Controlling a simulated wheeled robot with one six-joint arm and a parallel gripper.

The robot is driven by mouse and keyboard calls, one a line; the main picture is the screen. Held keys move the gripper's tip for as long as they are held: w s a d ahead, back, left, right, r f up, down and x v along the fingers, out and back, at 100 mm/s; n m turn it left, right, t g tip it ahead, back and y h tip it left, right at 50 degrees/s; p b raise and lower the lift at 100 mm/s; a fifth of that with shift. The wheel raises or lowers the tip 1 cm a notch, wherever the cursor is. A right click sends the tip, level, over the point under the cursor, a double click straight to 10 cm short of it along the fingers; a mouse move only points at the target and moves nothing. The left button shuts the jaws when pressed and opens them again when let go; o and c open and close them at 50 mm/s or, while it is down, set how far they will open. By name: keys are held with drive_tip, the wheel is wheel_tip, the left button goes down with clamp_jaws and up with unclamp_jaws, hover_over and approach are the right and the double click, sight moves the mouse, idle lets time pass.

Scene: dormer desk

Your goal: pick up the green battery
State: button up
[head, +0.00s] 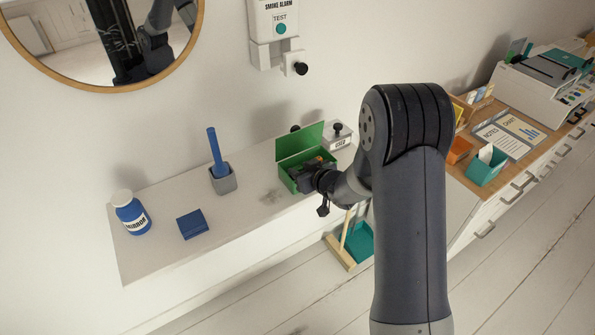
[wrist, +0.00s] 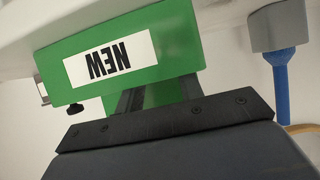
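I cannot pick out the green battery in either view. A green box (head: 287,183) with its lid raised stands on the white shelf in the head view. In the wrist view the box (wrist: 185,45) hangs upside down in the picture, with a white NEW label on its front. My gripper (head: 308,176) is at the box's open top in the head view. In the wrist view its two dark fingers (wrist: 160,93) stand apart and reach behind the box's front wall. Their tips are hidden, so whether anything is between them does not show.
On the shelf (head: 160,260) are a blue MIRROR bottle (head: 132,214), a blue folded cloth or pad (head: 192,224) and a grey holder (head: 223,180) with a blue handle. A USED box (head: 338,138) stands right of the green box. The shelf's front left is clear.

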drive_tip(key=c, duration=0.7)
